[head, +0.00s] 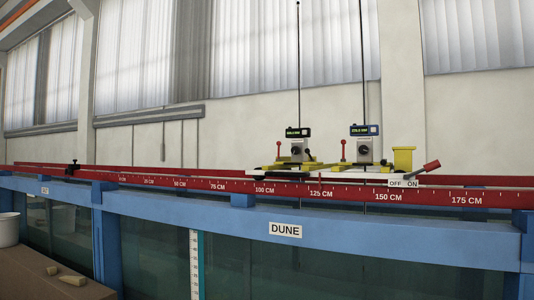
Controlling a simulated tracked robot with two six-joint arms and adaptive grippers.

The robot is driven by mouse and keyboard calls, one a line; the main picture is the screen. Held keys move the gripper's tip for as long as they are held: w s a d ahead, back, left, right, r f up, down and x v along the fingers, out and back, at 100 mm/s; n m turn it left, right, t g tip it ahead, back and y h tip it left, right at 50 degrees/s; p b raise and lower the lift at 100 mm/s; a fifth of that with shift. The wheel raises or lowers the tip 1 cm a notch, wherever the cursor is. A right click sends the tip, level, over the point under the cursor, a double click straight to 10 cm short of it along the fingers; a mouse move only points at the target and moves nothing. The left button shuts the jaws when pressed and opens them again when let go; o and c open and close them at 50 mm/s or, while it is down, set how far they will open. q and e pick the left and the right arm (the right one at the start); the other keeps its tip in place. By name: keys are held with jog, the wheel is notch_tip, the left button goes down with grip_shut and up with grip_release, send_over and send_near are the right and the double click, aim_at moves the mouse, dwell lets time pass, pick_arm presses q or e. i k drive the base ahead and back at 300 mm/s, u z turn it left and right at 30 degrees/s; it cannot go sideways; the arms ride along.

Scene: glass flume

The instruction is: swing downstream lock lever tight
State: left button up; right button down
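Two yellow-based gauge carriages sit on the red rails above the flume: a left one (296,150) and a right one (364,150). Each has a small display and a tall thin black rod. A thin lever with a red knob stands about upright at the left of each carriage: the left lever (279,152) and the right lever (343,150). Which one is the downstream lock lever is not marked. A thicker red handle (431,166) slants up to the right beside an OFF/ON plate (403,183). Neither of my grippers is in view.
The red scale rail (220,185) runs along the blue flume frame (340,225), over glass walls. A black clamp (72,167) sits on the rail at left. A brown bench (55,280) with small pieces and a white bucket (8,230) are at lower left.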

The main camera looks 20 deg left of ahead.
aim_at(307, 151)
jog(key=u, duration=0.25)
jog(key=i, duration=1)
jog(key=z, duration=0.05)
